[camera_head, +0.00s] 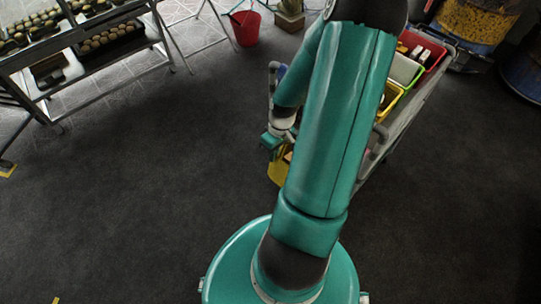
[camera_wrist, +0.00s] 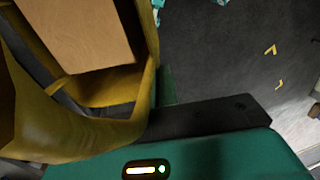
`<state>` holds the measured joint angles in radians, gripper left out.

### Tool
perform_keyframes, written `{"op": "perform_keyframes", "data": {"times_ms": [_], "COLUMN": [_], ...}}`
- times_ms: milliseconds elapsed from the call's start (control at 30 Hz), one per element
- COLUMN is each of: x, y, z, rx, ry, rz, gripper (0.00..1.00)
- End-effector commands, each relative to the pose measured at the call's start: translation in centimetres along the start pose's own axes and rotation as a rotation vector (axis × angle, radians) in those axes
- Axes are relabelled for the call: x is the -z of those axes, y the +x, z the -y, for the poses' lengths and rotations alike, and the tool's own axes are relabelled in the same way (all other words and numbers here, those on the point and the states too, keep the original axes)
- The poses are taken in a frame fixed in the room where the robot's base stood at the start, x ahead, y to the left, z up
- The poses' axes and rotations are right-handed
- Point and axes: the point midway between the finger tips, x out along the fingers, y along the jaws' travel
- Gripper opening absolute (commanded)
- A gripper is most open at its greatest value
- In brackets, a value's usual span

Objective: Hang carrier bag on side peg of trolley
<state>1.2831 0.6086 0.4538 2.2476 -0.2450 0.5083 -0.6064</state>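The yellow carrier bag (camera_head: 275,172) shows in the head view just below my gripper (camera_head: 272,143), partly hidden behind my arm. In the wrist view the bag (camera_wrist: 118,92) fills the left side, very close, with its mouth open and a light brown box (camera_wrist: 80,35) inside. My gripper appears shut on the bag, though the fingertips and the grip point are hidden. The trolley (camera_head: 402,118) stands beyond and to the right of my gripper, largely covered by my arm. Its side peg cannot be made out.
The trolley carries red (camera_head: 424,48), green and yellow bins. A metal rack with trays of rolls (camera_head: 105,42) stands at upper left, and a red bucket (camera_head: 246,27) at the back. Drums stand at upper right. The dark floor is clear at left and lower right.

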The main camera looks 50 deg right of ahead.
Motion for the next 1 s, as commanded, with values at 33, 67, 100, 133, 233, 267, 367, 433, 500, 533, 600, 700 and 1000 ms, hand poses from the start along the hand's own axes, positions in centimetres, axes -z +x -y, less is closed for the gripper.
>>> {"op": "perform_keyframes", "data": {"times_ms": [33, 67, 100, 133, 233, 267, 367, 433, 500, 533, 600, 700, 1000], "x": [0.0, 0.0, 0.0, 0.0, 0.0, 0.0, 0.0, 0.0, 0.0, 0.0, 0.0, 0.0, 0.0], "y": [0.0, -0.1, -0.1, -0.1, -0.1, -0.2, -0.2, -0.3, -0.3, -0.3, -0.4, -0.4, -0.7], "z": [-0.3, -0.5, -0.7, -0.9, -1.4, -1.6, -2.1, -2.5, -2.9, -3.0, -3.4, -3.9, -5.5], "rx": [0.0, -0.001, -0.001, 0.0, 0.0, 0.0, 0.0, 0.0, 0.0, 0.0, -0.001, 0.0, 0.0], "ry": [0.001, 0.002, 0.002, 0.002, 0.002, 0.002, 0.003, 0.003, 0.002, 0.002, 0.001, 0.001, 0.002], "rz": [-0.001, -0.001, -0.001, -0.001, -0.001, -0.001, -0.001, -0.001, -0.001, -0.001, -0.001, -0.001, -0.001], "gripper": [0.0, 0.0, 0.0, 0.0, 0.0, 0.0, 0.0, 0.0, 0.0, 0.0, 0.0, 0.0, 0.0]}}
